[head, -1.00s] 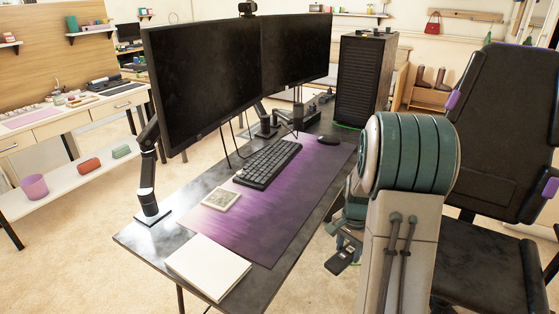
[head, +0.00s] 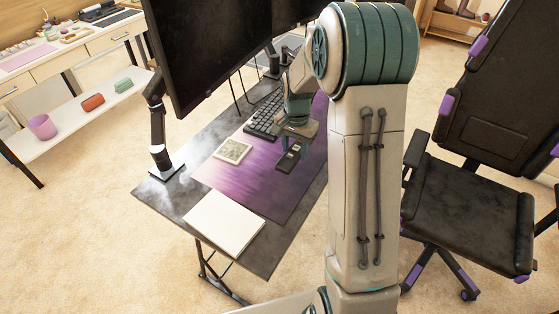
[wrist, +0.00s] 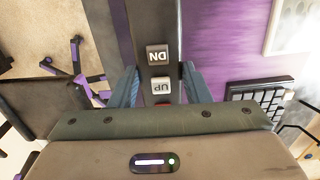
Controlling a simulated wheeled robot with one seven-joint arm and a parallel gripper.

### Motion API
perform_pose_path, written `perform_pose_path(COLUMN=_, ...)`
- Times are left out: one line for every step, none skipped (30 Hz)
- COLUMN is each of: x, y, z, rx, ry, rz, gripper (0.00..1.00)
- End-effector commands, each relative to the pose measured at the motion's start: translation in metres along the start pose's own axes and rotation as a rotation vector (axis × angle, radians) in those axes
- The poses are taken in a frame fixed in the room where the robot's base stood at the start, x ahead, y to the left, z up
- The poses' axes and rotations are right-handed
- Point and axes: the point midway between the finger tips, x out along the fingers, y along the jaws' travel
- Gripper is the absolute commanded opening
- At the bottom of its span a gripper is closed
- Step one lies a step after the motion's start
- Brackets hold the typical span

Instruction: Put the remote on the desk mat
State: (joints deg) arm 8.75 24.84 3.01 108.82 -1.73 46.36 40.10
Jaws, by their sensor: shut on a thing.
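The remote (head: 289,158) is a dark, slim handset with two light buttons, lettered UP and DN in the wrist view (wrist: 159,68). My gripper (head: 294,143) is shut on it, with one finger on each side in the wrist view (wrist: 160,84). The purple desk mat (head: 236,180) lies flat on the dark desk. It also shows in the wrist view (wrist: 222,40). In the head view the remote appears over the right part of the mat. I cannot tell whether it touches the mat. My gripper hides part of the remote.
A keyboard (head: 262,117) and a small light card-like item (head: 232,150) lie on the mat. A white closed laptop or book (head: 224,222) lies at the near end. Monitors (head: 210,45) stand along the left; a chair (head: 465,215) stands right. The mat's near middle is clear.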

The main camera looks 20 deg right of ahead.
Motion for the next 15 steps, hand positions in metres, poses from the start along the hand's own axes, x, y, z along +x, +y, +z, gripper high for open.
perform_pose_path(x=0.007, y=-0.007, z=0.011, rx=-0.007, ry=-0.004, rz=0.003, gripper=0.18)
perform_pose_path(x=0.011, y=-0.011, z=0.016, rx=-0.005, ry=-0.003, rz=0.002, gripper=0.18)
perform_pose_path(x=0.016, y=-0.016, z=0.022, rx=-0.004, ry=-0.003, rz=0.002, gripper=0.18)
perform_pose_path(x=0.019, y=-0.019, z=0.026, rx=-0.004, ry=-0.003, rz=0.002, gripper=0.18)
perform_pose_path(x=0.022, y=-0.022, z=0.03, rx=-0.003, ry=-0.002, rz=0.001, gripper=0.18)
perform_pose_path(x=0.025, y=-0.026, z=0.034, rx=-0.002, ry=-0.002, rz=0.001, gripper=0.18)
perform_pose_path(x=0.028, y=-0.028, z=0.037, rx=-0.002, ry=-0.001, rz=0.001, gripper=0.18)
perform_pose_path(x=0.029, y=-0.03, z=0.039, rx=-0.001, ry=-0.001, rz=0.001, gripper=0.18)
perform_pose_path(x=0.031, y=-0.032, z=0.042, rx=-0.001, ry=0.0, rz=0.0, gripper=0.18)
perform_pose_path(x=0.032, y=-0.032, z=0.043, rx=0.0, ry=0.0, rz=0.0, gripper=0.18)
perform_pose_path(x=0.033, y=-0.033, z=0.044, rx=0.0, ry=0.0, rz=0.0, gripper=0.18)
perform_pose_path(x=0.035, y=-0.033, z=0.044, rx=0.0, ry=-0.001, rz=0.001, gripper=0.18)
perform_pose_path(x=0.037, y=-0.033, z=0.044, rx=0.001, ry=-0.001, rz=0.001, gripper=0.18)
perform_pose_path(x=0.04, y=-0.033, z=0.044, rx=0.001, ry=-0.001, rz=0.002, gripper=0.18)
perform_pose_path(x=0.044, y=-0.033, z=0.044, rx=0.002, ry=-0.001, rz=0.001, gripper=0.18)
